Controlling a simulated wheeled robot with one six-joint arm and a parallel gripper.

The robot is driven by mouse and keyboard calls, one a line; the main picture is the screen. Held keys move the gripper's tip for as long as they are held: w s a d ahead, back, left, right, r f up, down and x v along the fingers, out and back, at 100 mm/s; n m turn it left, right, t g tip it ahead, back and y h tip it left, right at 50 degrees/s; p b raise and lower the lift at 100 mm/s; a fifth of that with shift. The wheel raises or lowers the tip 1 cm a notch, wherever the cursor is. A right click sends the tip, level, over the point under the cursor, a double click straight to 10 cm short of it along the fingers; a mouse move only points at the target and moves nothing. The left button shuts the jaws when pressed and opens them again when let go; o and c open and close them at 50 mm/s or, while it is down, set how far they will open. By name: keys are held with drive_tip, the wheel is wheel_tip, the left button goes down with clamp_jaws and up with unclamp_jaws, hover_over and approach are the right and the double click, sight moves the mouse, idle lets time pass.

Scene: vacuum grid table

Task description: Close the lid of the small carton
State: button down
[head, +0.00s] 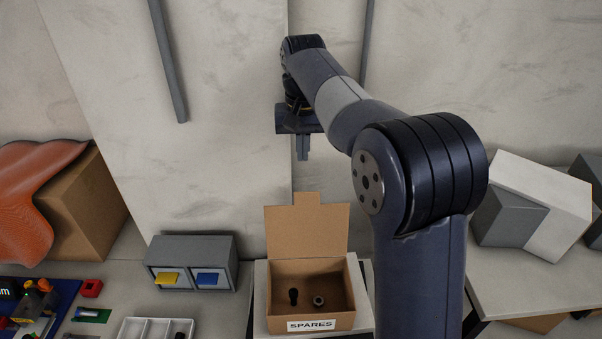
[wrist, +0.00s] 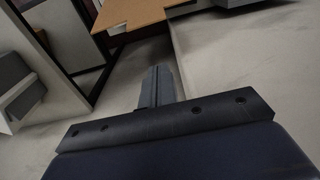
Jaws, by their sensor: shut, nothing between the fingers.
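The small carton (head: 341,321) is a brown cardboard box with a "SPARES" label on its front. Its lid (head: 307,230) stands up open at the back edge, with a tab at the top. Two small dark parts lie inside the carton. My gripper (head: 302,155) is shut and empty, pointing down, well above the lid and slightly left of its middle. In the wrist view my gripper's fingers (wrist: 158,85) are together, and a piece of brown cardboard that looks like the lid (wrist: 130,12) shows at the top.
A grey two-bay bin (head: 190,240) with yellow and blue tabs stands left of the carton. A white divided tray (head: 128,330) lies at the front left. A brown box (head: 92,215) under an orange cloth is far left. White and grey blocks (head: 550,200) sit on the right table.

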wheel_tip(320, 180, down, 8)
drive_tip(key=s+p, duration=0.1)
drive_tip(key=s, duration=0.1)
drive_tip(key=shift+s+p, duration=0.3)
drive_tip(key=shift+p, duration=0.05)
drive_tip(key=shift+r, duration=0.1)
idle(0.6)
